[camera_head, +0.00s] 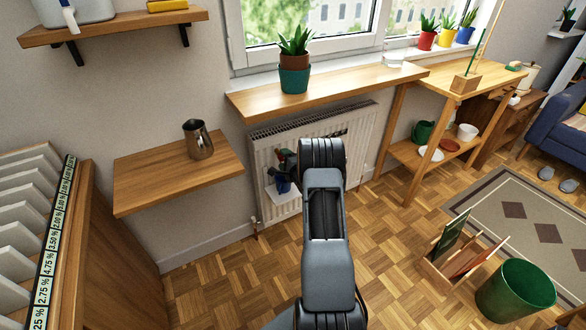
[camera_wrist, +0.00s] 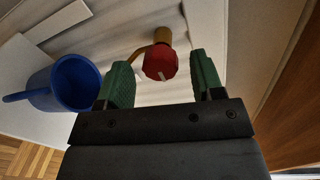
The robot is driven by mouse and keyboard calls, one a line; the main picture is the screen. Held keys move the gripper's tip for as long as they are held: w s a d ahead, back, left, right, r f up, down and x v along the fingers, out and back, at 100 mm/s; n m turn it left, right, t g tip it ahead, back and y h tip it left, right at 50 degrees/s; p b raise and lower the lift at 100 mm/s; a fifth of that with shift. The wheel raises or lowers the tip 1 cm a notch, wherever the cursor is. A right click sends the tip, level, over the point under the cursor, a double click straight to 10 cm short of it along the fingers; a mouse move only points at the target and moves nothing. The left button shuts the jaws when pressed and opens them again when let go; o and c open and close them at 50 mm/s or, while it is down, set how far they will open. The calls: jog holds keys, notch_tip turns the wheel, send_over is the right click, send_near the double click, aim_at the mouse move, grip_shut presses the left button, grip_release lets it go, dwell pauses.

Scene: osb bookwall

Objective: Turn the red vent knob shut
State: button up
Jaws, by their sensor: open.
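The red vent knob (camera_wrist: 160,64) shows in the wrist view, with a white mark on its face and a brass-coloured fitting (camera_wrist: 160,37) behind it. My gripper (camera_wrist: 160,70) is open, with one green finger on each side of the knob. The knob appears in the gap near the fingertips, with space visible on both sides. I cannot tell how deep it sits between them. In the head view my arm reaches to the white radiator (camera_head: 355,122) under the window shelf and covers most of the gripper and knob.
A blue mug (camera_wrist: 76,82) stands close to the left finger on a small white ledge (camera_head: 284,196). A wooden shelf (camera_head: 330,88) with a potted plant (camera_head: 294,72) overhangs the radiator. A metal jug (camera_head: 198,140) stands on a wall shelf to the left.

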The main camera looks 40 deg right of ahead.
jog(key=s+a+r+p, duration=0.1)
jog(key=s, duration=1.1)
jog(key=shift+a+p, duration=0.3)
jog(key=shift+p, duration=0.1)
